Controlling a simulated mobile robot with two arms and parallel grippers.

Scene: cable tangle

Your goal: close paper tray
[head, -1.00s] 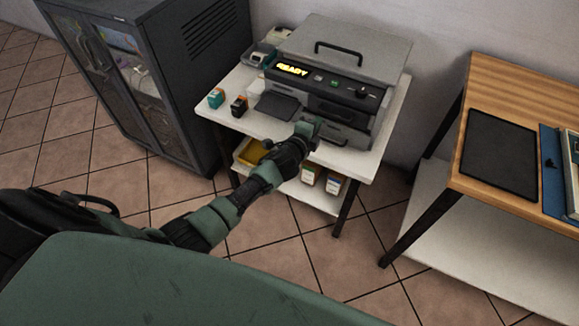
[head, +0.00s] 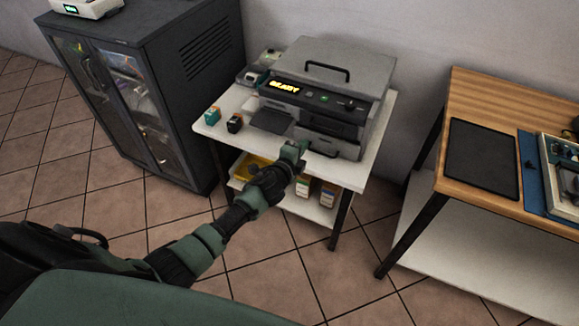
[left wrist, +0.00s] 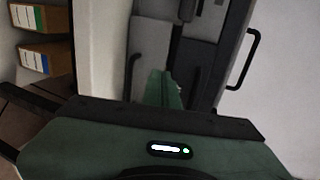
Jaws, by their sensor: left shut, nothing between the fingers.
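The grey printer (head: 352,82) stands on a small white table, its display lit. A grey tray front (head: 330,147) with a dark handle is low on its front, at the right. In the left wrist view the tray front (left wrist: 150,45) and its handle (left wrist: 131,76) appear just beyond the fingers. My left gripper (head: 292,150) is shut and empty, in front of the printer and just left of the tray front. Its green fingers (left wrist: 163,90) overlap the panel in the wrist view; I cannot tell whether they touch it. My right gripper is not in view.
A black flat tray (head: 271,121) sticks out at the printer's left front. Two small cartridges (head: 234,123) stand on the white table (head: 213,130). Boxes (head: 327,194) and a yellow bin (head: 250,169) are on its shelf. A wooden table (head: 470,100) stands right, a dark cabinet (head: 185,60) left.

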